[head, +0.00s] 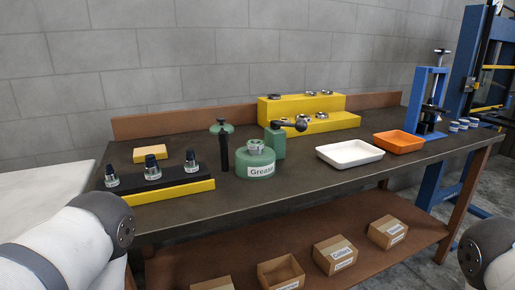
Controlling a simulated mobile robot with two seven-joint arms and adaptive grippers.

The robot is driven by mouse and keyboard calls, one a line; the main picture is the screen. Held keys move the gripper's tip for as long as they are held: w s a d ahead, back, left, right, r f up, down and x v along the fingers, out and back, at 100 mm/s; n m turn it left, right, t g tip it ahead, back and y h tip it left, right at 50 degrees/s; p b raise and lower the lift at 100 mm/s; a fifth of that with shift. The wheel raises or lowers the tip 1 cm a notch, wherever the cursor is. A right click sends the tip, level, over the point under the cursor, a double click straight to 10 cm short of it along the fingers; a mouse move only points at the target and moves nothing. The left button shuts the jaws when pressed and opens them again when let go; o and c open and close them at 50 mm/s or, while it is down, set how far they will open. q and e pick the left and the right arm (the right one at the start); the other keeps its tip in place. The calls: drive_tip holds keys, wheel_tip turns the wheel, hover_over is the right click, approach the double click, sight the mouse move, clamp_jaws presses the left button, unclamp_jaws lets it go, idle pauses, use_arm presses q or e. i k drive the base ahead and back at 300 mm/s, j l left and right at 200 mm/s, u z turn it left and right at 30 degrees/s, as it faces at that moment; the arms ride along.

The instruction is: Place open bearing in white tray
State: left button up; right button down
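The white tray (350,153) lies on the workbench right of the middle and looks empty. Several small metallic ring-shaped parts that look like bearings sit on a yellow two-step stand (345,123) at the back of the bench. One bearing-like part (310,93) is on the upper step and another (322,115) is on the lower step. They are too small to tell which is the open bearing. Neither of my grippers is in view. Only parts of my arms show at the lower left and lower right corners.
An orange tray (398,141) stands right of the white tray. A green grease container (254,162), green tools and a black-and-yellow holder (187,191) occupy the left half. A blue press (430,100) stands at the right. Cardboard boxes (335,252) sit on the lower shelf.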

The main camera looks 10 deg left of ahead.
sight(349, 157)
drive_tip(key=i+l+u, duration=0.35)
drive_tip(key=l, duration=0.6)
drive_tip(key=l+u, duration=0.4)
drive_tip(key=l, duration=0.5)
drive_tip(key=l+u, duration=0.35)
drive_tip(key=l, duration=0.65)
